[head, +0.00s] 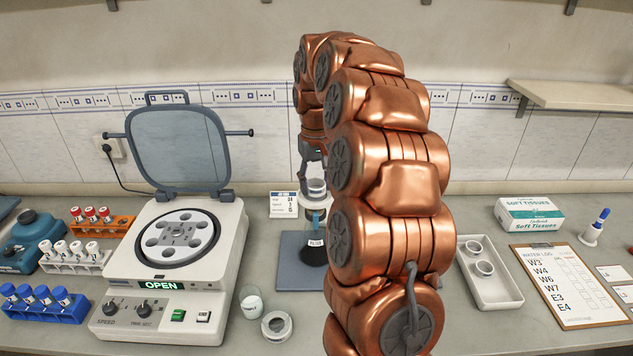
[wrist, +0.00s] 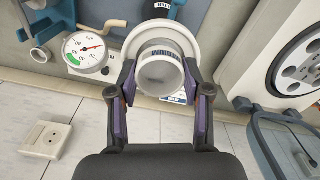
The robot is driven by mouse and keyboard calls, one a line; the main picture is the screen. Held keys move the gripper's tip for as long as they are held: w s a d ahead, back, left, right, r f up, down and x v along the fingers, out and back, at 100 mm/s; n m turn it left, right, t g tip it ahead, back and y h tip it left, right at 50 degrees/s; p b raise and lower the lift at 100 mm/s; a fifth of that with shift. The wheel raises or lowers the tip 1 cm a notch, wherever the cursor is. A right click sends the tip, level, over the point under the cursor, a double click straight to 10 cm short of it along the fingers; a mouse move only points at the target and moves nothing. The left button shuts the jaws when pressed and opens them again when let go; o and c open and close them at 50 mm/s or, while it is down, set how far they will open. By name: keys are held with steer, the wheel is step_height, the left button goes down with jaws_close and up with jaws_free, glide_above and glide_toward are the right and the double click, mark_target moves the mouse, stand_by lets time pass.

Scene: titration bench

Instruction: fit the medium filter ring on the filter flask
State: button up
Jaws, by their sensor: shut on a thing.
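My gripper (head: 314,176) is closed around a white filter ring (head: 317,188), above the filter flask (head: 314,253). In the wrist view, my gripper's two purple-lined fingers (wrist: 160,92) hold the ring (wrist: 160,75), which bears dark lettering, from both sides. A wide white round piece (wrist: 135,43) lies behind the ring there. I cannot tell whether the ring touches that top. My arm hides the flask's right side.
A centrifuge (head: 170,275) with raised lid stands left of the flask. A white tray (head: 499,296) at right holds two small white cups. A pressure gauge (wrist: 84,50) shows in the wrist view.

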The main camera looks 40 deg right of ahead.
steer(key=shift+f+b, duration=0.4)
steer(key=shift+b, duration=0.05)
stand_by(0.7)
steer(key=shift+f+b, duration=0.3)
steer(key=o, duration=0.9)
steer(key=shift+o, duration=0.2)
steer(key=shift+r, duration=0.1)
steer(key=shift+r+p, duration=0.85)
steer(key=shift+r, duration=2.55)
steer(key=shift+w, duration=0.1)
